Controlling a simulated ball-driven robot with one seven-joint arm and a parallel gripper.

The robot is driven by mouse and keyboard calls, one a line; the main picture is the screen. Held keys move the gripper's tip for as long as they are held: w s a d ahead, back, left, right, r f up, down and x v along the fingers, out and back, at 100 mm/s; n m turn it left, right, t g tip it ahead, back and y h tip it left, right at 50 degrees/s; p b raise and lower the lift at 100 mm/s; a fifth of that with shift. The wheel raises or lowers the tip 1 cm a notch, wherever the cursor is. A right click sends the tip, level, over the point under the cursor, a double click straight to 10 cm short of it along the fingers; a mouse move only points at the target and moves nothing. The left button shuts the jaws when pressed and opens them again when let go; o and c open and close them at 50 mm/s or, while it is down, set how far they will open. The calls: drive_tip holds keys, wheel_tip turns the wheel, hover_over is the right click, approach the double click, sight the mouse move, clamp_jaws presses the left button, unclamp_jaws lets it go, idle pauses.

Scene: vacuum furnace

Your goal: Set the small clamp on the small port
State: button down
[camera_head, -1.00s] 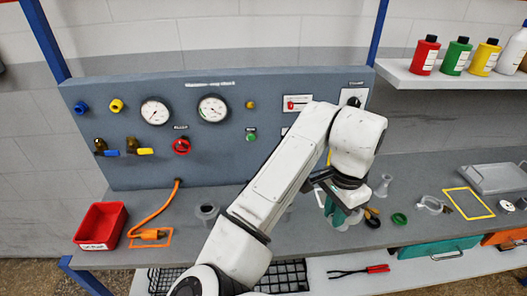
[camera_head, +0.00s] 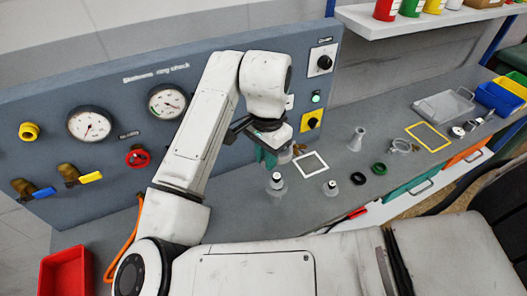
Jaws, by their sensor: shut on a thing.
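My gripper (camera_head: 272,158), with teal fingers, hangs at the end of my arm over the bench, just above and left of the white outline. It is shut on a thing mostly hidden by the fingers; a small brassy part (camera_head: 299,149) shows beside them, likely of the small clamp. The gripper is apart from both.
A white outline (camera_head: 325,171), a black ring (camera_head: 357,179), a green ring (camera_head: 379,169), a conical fitting (camera_head: 356,139) and a loose clamp (camera_head: 401,146) are to the right. The gauge panel (camera_head: 215,100) stands close behind. A red bin (camera_head: 66,272) is lower left.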

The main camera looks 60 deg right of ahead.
drive_tip(key=shift+f, duration=0.65)
wheel_tip(320, 180, down, 12)
drive_tip(key=b, duration=1)
drive_tip(key=shift+f+b, duration=0.25)
drive_tip(key=shift+b, duration=0.1)
idle(0.6)
idle(0.6)
drive_tip(key=c, duration=1)
unclamp_jaws()
wheel_tip(320, 180, up, 11)
drive_tip(key=shift+f, duration=0.15)
drive_tip(key=shift+s+f, duration=0.1)
